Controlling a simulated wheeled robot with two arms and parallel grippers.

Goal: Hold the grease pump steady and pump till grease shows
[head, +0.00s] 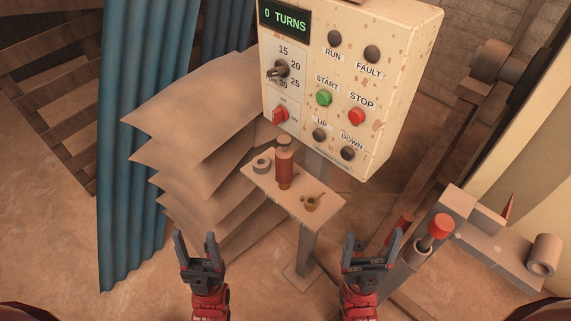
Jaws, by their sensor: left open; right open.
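I cannot tell for certain which of these is the grease pump. No grease is clearly visible. My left gripper (196,244) is open and empty, left of and below the shelf. My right gripper (376,246) is open and empty, just left of the red pieces in the picture.
The control panel (385,30) reads 0 TURNS. On the shelf are a ring (262,163) and a small brassy cup (311,203). Stacked tan sheets (185,110) and a blue corrugated curtain (140,160) stand left. A pale roll (544,254) lies right. Floor at lower left is clear.

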